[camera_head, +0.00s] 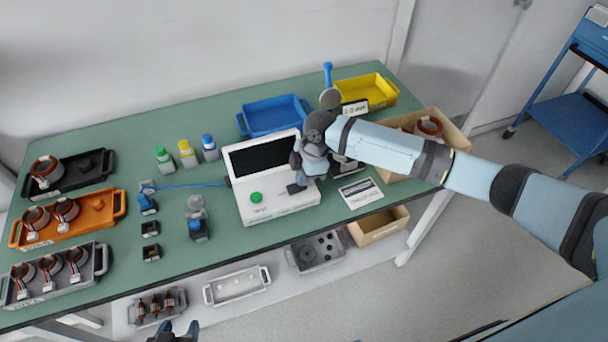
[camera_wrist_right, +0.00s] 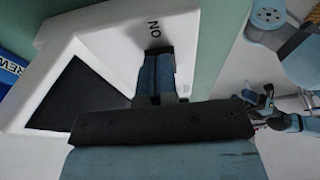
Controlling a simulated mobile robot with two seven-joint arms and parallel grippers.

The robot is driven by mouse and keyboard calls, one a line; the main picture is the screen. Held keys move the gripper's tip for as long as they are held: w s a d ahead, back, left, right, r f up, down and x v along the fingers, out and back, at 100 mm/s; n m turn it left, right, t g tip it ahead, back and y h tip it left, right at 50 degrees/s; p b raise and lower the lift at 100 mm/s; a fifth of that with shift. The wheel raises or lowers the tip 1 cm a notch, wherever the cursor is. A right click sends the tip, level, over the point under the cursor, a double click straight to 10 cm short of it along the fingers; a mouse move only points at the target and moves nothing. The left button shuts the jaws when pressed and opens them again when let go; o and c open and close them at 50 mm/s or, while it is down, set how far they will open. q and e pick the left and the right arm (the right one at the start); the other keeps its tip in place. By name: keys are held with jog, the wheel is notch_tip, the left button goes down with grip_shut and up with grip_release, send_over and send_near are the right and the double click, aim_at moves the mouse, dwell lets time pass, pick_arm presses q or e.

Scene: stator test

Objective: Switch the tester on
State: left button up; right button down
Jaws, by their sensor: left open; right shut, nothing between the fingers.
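The tester (camera_head: 283,205) is a white box with a sloped black screen and a green button (camera_head: 256,197) on its front left. My left gripper (camera_head: 173,335) is open at the bottom edge, away from the bench.
A blue tray (camera_head: 270,115) and a yellow bin (camera_head: 368,90) stand behind the tester. A printed card (camera_head: 360,192) lies to its right. A blue cable (camera_head: 185,186) runs left to small blocks. Trays with copper-wound stators (camera_head: 60,224) stand at the far left.

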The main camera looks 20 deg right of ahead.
jog(key=shift+d+f+y, duration=0.15)
jog(key=shift+f+y, duration=0.15)
jog(key=shift+f, duration=0.1)
jog(key=shift+r, duration=0.1)
jog(key=shift+a+r+p, duration=0.3)
jog(key=shift+a+p, duration=0.1)
jog(key=shift+p, duration=0.05)
jog(key=shift+a+r, duration=0.1)
jog(key=shift+a, duration=0.25)
